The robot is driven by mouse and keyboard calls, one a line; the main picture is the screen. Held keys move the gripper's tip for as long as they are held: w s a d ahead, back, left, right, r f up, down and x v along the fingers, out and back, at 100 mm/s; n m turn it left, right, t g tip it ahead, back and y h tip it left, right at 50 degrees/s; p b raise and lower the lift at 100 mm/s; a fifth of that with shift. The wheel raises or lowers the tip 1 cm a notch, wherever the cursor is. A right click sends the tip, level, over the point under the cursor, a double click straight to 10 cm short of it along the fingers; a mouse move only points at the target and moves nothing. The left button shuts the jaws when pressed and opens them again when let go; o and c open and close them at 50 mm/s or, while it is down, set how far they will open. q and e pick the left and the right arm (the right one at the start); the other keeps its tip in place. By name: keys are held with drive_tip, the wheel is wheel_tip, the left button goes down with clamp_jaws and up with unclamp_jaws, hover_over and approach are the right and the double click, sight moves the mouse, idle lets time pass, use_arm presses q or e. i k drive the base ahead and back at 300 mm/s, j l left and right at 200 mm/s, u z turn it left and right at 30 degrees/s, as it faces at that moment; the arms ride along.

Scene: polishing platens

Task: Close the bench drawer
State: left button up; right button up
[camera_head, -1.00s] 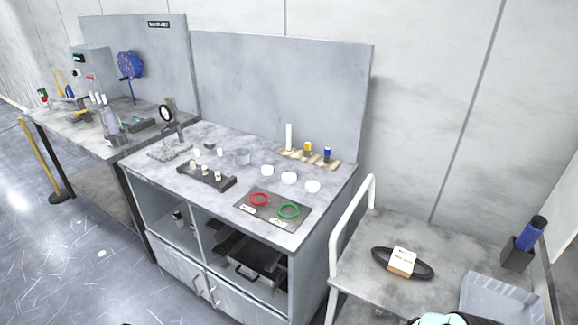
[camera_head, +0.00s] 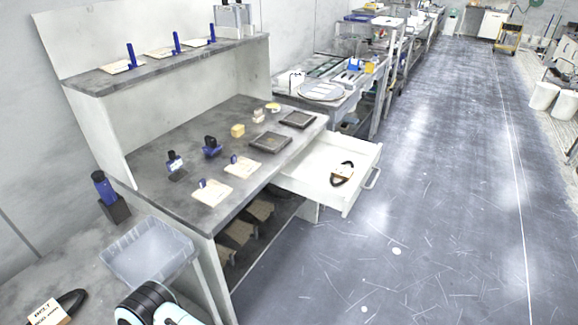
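The bench drawer (camera_head: 310,176) is white and stands pulled out from the right end of the grey workbench (camera_head: 190,140). Its handle (camera_head: 373,178) is on the front panel, facing the aisle. A black belt-like ring with a tan label block (camera_head: 342,174) lies inside the drawer. Part of my own arm, black and pale, shows at the bottom left edge of the head view. Neither gripper's fingers show.
A clear plastic bin (camera_head: 148,252) and a second labelled black ring (camera_head: 58,306) are on a cart surface at lower left. The aisle floor (camera_head: 440,200) right of the drawer is clear.

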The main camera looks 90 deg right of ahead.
sight(308, 175)
drive_tip(key=z, duration=3.2)
drive_tip(key=i+l+z, duration=0.1)
drive_tip(key=z, duration=0.3)
